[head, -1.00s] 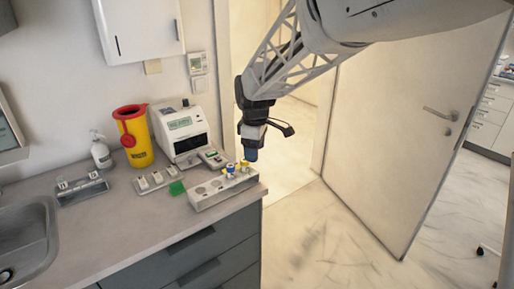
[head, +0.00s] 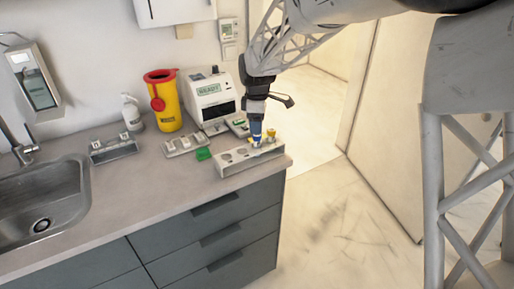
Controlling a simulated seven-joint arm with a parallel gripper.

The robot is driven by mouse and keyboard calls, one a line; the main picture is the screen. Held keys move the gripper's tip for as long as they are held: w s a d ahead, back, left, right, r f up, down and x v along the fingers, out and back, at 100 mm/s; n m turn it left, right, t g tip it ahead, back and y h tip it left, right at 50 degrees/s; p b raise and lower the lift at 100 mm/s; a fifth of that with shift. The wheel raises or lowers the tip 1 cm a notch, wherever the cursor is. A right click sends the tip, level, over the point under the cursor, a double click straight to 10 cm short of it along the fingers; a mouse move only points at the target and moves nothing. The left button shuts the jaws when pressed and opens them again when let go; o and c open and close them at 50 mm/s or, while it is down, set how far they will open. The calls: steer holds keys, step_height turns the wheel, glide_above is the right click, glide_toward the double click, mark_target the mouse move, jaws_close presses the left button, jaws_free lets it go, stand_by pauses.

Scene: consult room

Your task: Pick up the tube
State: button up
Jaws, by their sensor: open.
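A pale grey rack (head: 232,169) with round holes sits on the counter near its right end. A tube with a yellow cap (head: 271,133) stands in the right part of the rack. My gripper (head: 256,138) is low over the rack, just left of that yellow cap, with its blue fingertips pointing down. The jaws are open. Something small and pale shows at the fingertips, but I cannot tell whether they touch or surround a tube. The fingers hide part of the rack and whatever stands under them.
A white device (head: 211,98) with a green screen stands behind the rack. Farther left are a yellow bin (head: 166,105), a pump bottle (head: 131,112) and a sink (head: 45,195). The front counter is clear.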

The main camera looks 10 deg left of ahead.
mark_target(257, 139)
steer(key=shift+f, duration=1.05)
steer(key=shift+f, duration=0.1)
steer(key=shift+w+f, duration=0.1)
steer(key=shift+f, duration=2.35)
steer(key=c, duration=1)
steer(key=shift+r, duration=5)
